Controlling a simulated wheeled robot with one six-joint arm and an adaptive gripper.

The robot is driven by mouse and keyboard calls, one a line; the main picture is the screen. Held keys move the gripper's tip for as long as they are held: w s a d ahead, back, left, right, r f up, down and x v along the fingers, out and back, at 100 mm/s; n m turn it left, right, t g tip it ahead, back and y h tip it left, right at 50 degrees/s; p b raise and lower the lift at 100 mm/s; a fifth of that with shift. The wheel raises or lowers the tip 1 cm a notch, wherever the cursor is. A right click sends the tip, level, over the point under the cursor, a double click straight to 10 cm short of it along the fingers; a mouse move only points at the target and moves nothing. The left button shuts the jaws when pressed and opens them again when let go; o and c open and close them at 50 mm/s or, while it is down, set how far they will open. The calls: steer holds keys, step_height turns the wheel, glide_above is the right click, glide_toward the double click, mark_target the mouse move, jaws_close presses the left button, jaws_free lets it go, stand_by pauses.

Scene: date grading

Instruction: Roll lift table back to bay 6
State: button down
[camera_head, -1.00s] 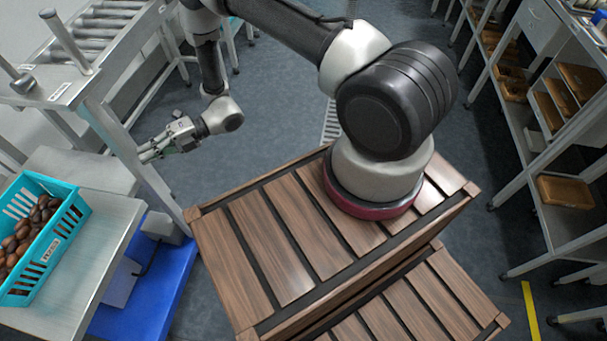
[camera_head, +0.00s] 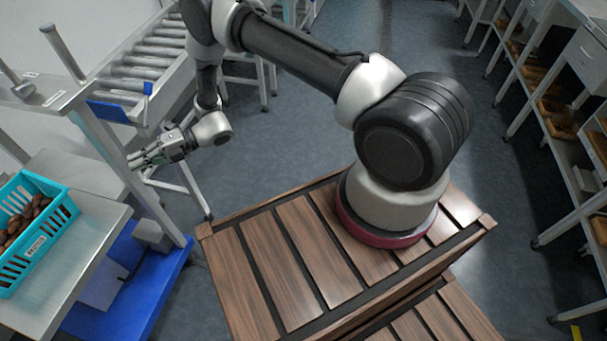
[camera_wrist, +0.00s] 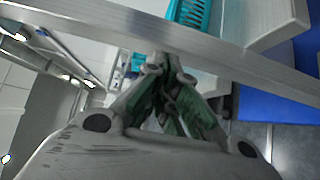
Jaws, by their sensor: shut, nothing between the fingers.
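What looks like the lift table stands at the left in the head view: a grey top (camera_head: 75,260) above a blue base (camera_head: 135,290). No bay number can be read. A teal crate (camera_head: 55,232) of brown dates sits on the grey top, cut off by the left edge. The blue base also shows in the wrist view (camera_wrist: 285,95). My gripper (camera_head: 138,159) is shut and empty, close to a slanting grey frame post (camera_head: 120,165). In the wrist view that grey bar (camera_wrist: 225,58) crosses just beyond the fingertips (camera_wrist: 166,68); I cannot tell whether they touch.
A roller conveyor (camera_head: 150,70) runs along the back left, with a blue plate (camera_head: 108,111) near its close end. Shelving with wooden trays (camera_head: 555,115) lines the right side. Grey floor (camera_head: 300,135) lies open between them. A bit of yellow floor marking (camera_head: 575,333) shows at the lower right.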

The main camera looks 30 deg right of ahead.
steer(key=shift+w+a, duration=0.9)
steer(key=shift+r, duration=0.1)
